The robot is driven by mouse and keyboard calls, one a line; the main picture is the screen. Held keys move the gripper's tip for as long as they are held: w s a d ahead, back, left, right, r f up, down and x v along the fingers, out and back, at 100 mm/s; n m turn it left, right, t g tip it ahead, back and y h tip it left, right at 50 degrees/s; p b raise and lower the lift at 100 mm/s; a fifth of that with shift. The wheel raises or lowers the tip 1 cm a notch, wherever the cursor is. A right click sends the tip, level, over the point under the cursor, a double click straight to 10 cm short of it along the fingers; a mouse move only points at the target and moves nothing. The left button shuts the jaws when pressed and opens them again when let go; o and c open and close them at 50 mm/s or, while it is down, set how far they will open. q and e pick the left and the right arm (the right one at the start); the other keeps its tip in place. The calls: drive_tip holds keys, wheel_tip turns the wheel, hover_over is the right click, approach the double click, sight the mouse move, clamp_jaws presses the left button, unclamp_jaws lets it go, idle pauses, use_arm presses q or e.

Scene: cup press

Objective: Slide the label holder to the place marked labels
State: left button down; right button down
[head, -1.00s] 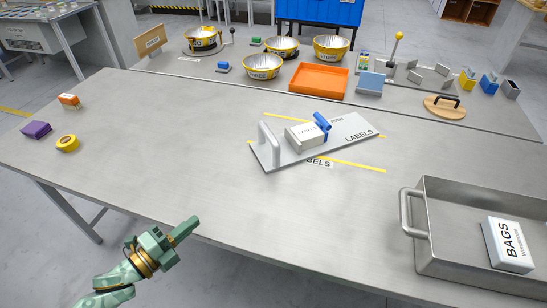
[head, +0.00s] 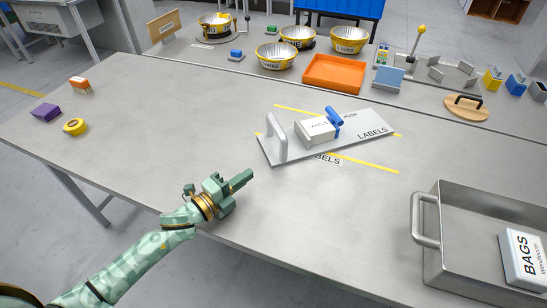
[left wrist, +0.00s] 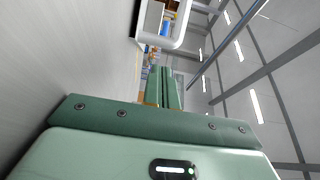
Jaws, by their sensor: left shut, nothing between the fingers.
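The label holder is a flat grey board (head: 352,148) with an upright grey loop handle (head: 277,138) at its left end and LABELS printed at its right. A white box (head: 315,130) and a blue piece (head: 334,117) are on it. It lies at an angle across two yellow lines (head: 375,164); a LABELS tag (head: 328,159) on the table is partly covered by the board. My left gripper (head: 250,174) is shut and empty, left of and nearer than the handle, apart from it. In the left wrist view its closed fingers (left wrist: 162,88) point toward the handle (left wrist: 176,43).
A steel tray (head: 431,265) with a white BAGS box (head: 525,258) stands at the right front. An orange tray (head: 335,73) and several bowls are at the back. A yellow round item (head: 75,127) sits at far left.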

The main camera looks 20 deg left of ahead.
sight(281, 151)
use_arm(q)
drive_tip(key=b+x, duration=0.1)
drive_tip(key=x, duration=0.8)
drive_tip(key=shift+w+d+f+b, duration=0.1)
drive_tip(key=shift+w+b, duration=0.2)
drive_tip(key=shift+b, duration=0.1)
drive_tip(key=shift+w+d, duration=0.25)
drive_tip(key=shift+w, duration=0.2)
drive_tip(key=shift+x, duration=1.1)
drive_tip(key=shift+w, duration=0.1)
